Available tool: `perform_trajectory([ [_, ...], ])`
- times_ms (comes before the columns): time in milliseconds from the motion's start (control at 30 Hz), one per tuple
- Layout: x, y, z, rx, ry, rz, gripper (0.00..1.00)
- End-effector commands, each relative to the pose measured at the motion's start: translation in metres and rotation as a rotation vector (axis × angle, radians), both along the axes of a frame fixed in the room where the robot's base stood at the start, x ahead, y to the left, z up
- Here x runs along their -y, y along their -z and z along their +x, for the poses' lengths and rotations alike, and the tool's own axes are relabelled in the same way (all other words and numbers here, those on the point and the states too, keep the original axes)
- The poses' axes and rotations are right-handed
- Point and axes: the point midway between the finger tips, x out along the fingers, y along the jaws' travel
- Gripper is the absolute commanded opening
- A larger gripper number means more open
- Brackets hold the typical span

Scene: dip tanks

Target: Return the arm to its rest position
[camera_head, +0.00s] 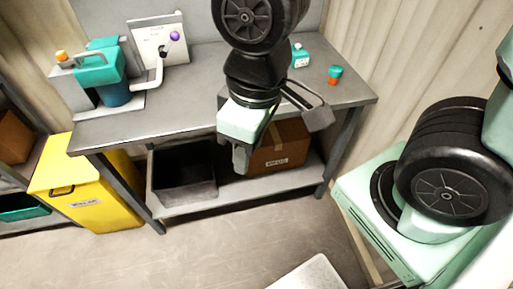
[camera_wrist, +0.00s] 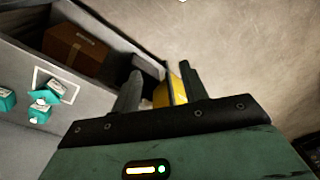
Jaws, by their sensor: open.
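My arm hangs down in front of the grey workbench in the head view. My gripper (camera_head: 241,160) is at its lower end, over the bench's front edge, pointing down. In the wrist view the two dark fingers of my gripper (camera_wrist: 161,82) stand apart with nothing held between them. Part of a yellow thing shows behind the fingers in that view.
The workbench (camera_head: 200,105) carries a teal-and-grey machine (camera_head: 103,68) and small teal items (camera_head: 335,71) at the right. A black crate (camera_head: 183,175) and a cardboard box (camera_head: 280,148) sit on its lower shelf. A yellow bin (camera_head: 85,187) stands left. The front floor is mostly clear.

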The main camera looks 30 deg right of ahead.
Motion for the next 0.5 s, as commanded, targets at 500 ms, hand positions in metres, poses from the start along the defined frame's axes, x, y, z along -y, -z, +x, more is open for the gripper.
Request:
perform_trajectory([
  [500,0.001,0.006,-0.021,-0.039,-0.016,-0.024,0.44],
])
